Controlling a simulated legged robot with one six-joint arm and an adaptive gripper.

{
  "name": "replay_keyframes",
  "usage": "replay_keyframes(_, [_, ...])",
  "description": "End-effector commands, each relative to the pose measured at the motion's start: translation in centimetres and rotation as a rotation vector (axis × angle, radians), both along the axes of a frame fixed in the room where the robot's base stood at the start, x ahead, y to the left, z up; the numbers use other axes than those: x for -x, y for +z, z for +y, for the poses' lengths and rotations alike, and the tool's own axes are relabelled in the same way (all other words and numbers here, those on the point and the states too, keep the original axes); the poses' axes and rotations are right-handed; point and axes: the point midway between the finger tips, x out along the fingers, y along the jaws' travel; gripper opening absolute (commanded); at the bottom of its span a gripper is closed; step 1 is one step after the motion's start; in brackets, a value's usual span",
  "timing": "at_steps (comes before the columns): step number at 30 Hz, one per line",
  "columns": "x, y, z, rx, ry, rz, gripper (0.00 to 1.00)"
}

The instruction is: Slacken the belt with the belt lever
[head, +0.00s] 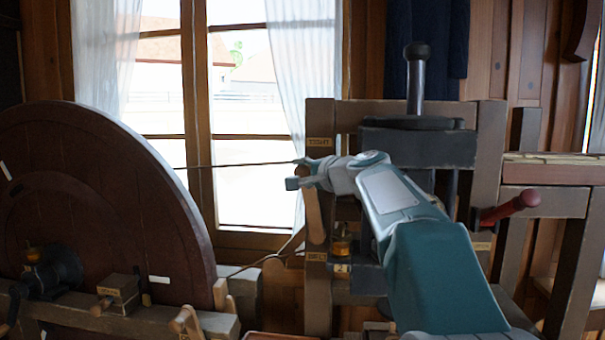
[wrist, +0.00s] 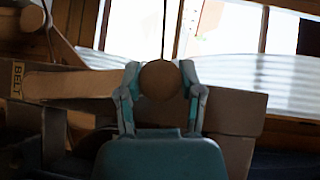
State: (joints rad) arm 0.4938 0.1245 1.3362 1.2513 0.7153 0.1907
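The belt lever (head: 314,208) is a pale wooden handle on the left post of the press-like frame. It stands nearly upright, its upper end near a small label (head: 320,142) that seems to read TIGHT. In the wrist view its round brown knob (wrist: 160,82) sits between my fingers, and its shaft (wrist: 70,84) runs left to a label reading BELT (wrist: 17,80). My gripper (head: 300,172) comes from the right at the lever's top; in the wrist view its fingers (wrist: 160,70) appear to touch the knob on both sides. The knob is mostly hidden in the head view.
A big dark wheel (head: 120,190) fills the left, with a thin belt line (head: 245,164) running to the lever area. A red-handled lever (head: 512,207) sticks out at right. Small wooden pegs (head: 187,322) stand low in front.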

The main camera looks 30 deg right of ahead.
Motion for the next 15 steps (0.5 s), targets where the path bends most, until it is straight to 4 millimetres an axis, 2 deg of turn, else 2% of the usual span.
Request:
replay_keyframes(8, [-0.2, -0.2, 0.0, 0.007, -0.001, 0.007, 0.0])
replay_keyframes(15, [-0.9, -0.5, 1.2, 0.073, 0.001, 0.05, 0.0])
